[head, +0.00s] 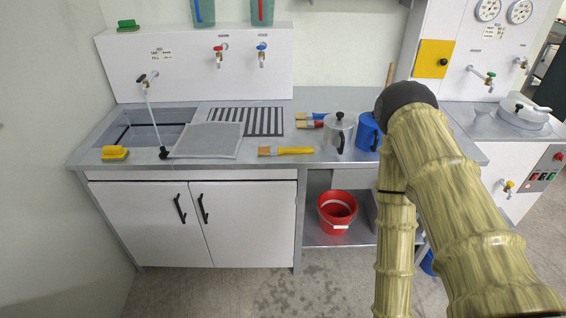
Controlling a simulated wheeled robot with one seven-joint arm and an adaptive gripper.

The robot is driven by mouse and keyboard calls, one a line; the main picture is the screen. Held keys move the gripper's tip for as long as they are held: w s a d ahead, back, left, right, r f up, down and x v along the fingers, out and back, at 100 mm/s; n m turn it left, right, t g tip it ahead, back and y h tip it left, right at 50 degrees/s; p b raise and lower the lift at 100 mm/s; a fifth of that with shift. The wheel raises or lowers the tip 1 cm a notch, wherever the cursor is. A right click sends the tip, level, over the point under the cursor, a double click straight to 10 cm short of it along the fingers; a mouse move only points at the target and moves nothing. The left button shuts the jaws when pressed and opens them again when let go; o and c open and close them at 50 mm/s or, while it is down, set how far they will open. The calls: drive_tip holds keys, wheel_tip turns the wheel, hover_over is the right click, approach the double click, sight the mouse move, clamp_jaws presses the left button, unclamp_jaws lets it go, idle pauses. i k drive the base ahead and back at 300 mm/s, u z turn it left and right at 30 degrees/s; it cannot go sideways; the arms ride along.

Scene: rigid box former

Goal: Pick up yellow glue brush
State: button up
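My arm, in a ribbed straw-coloured cover, fills the right side of the head view and bends at a dark joint above the counter. My gripper is not visible. The arm hides part of the counter's right end.
A red bucket (337,212) sits below.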

sight(271, 150)
drive_tip(key=k, duration=0.15)
drive_tip(key=z, duration=1.25)
drive_tip(key=i, duration=0.7)
drive_tip(key=u, duration=1.35)
